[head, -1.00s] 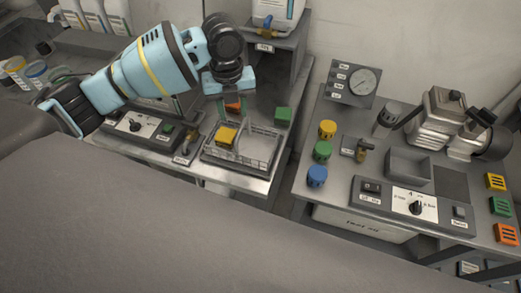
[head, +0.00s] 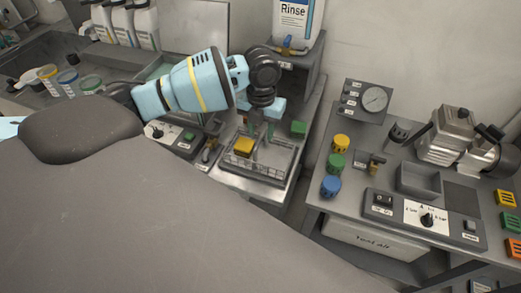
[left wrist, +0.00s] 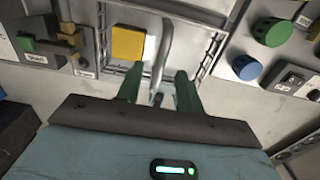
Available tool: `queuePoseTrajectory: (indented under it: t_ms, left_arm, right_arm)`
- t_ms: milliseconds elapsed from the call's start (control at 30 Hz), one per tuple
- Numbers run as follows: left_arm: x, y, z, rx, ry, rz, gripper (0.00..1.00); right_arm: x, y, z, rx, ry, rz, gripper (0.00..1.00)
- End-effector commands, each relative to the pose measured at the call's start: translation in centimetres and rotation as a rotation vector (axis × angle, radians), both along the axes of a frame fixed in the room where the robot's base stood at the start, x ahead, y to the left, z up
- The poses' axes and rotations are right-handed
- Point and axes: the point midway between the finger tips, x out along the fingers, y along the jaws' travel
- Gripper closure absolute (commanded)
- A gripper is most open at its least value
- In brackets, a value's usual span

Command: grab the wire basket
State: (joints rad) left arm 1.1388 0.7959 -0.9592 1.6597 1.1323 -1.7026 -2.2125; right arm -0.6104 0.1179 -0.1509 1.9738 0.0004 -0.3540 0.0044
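The wire basket (head: 284,171) sits on the metal bench in the head view, with a yellow block (head: 243,146) in its left part. In the left wrist view its wire side (left wrist: 214,52) and the yellow block (left wrist: 128,43) show beyond the fingers. A grey handle bar (left wrist: 164,48) runs down between the green fingers. My left gripper (left wrist: 158,90) is open, its fingers on either side of the handle with gaps. In the head view the left gripper (head: 261,130) is above the basket. I cannot tell whether the fingers touch the handle. My right gripper is not in view.
A rinse container (head: 298,22) is on a raised stand at the back. A gap separates this bench from the right one, which holds yellow, green and blue knobs (head: 331,186) and a gauge panel (head: 368,100).

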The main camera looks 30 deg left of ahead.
Motion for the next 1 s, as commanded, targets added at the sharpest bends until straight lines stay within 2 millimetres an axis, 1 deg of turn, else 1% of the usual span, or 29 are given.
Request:
queuePoseTrajectory:
  t_ms: [167,400,500,600,800,867,1000]
  left_arm:
    - [0.0,0.0,-0.5,0.0,0.0,0.001,0.63]
    - [0.0,0.1,-3.8,-0.001,0.001,0.0,0.63]
    - [0.0,0.1,-4.7,-0.001,0.0,0.001,0.63]
    - [0.1,0.1,-5.1,-0.001,-0.002,0.001,0.63]
    - [0.1,0.1,-5.2,-0.001,-0.002,0.0,0.63]
    - [0.1,0.1,-5.2,-0.001,-0.002,0.0,0.69]
    - [0.1,0.1,-5.2,-0.001,-0.002,0.0,0.88]
  right_arm:
    - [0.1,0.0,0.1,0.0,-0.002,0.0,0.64]
    - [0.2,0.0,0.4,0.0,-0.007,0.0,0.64]
    - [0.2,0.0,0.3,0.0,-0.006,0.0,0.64]
    - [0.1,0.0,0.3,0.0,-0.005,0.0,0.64]
    - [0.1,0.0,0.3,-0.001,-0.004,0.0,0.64]
    - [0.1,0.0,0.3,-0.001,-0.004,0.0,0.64]
    - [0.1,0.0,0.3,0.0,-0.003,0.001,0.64]
